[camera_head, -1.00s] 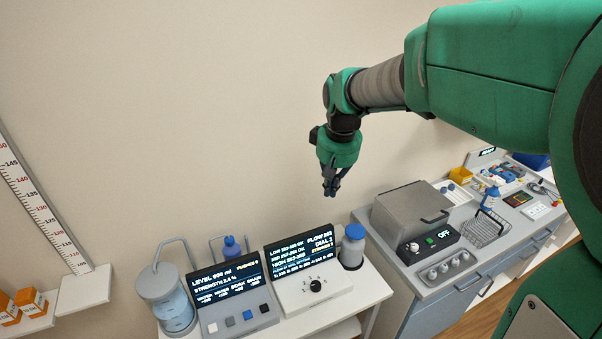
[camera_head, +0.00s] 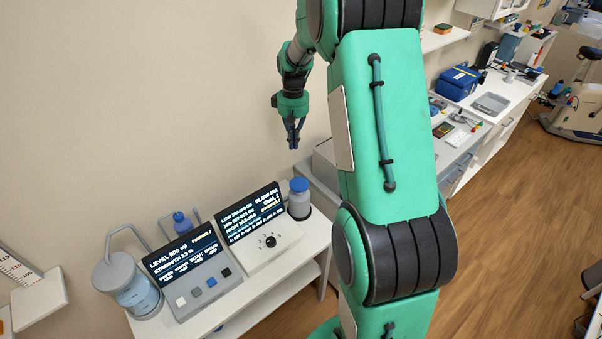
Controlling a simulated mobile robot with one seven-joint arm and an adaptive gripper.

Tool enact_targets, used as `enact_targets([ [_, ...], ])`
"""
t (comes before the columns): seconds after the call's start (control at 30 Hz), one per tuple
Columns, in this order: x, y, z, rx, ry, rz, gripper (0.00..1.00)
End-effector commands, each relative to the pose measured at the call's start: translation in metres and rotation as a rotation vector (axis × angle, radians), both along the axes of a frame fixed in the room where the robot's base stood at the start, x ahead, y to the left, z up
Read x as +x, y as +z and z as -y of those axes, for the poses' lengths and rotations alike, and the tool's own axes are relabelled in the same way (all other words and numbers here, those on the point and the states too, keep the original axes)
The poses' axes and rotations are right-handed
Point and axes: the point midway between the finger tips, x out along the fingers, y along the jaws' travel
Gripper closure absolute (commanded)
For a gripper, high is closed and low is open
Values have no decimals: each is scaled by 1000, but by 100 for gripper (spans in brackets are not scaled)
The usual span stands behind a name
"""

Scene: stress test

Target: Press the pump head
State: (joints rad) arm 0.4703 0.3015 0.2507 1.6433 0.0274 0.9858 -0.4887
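A grey bottle with a blue cap (camera_head: 299,190) stands upright at the right back of the white stand. A blue bottle top (camera_head: 181,223) shows behind the left display panel, its lower part hidden. I cannot tell which of these carries the pump head. My gripper (camera_head: 294,147) points down above the grey bottle, clearly apart from it. Its dark fingers are small and close together, and whether they are open or shut is unclear. Nothing shows between them.
Two control panels with lit screens, the left one (camera_head: 195,272) and the right one (camera_head: 262,236), stand on the white stand (camera_head: 250,292). A clear tank (camera_head: 138,296) is at its left. My arm hides part of the counter (camera_head: 461,147).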

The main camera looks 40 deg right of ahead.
Motion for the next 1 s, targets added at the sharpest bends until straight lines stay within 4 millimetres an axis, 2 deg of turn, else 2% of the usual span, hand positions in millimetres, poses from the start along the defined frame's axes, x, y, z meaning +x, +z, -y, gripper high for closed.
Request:
enact_targets([
  [0.1, 5, -18, 19, 13, -3, -19, 100],
  [0.33, 8, -40, 39, 28, -1, -40, 100],
  [1.0, 8, -50, 43, 32, 0, -45, 100],
])
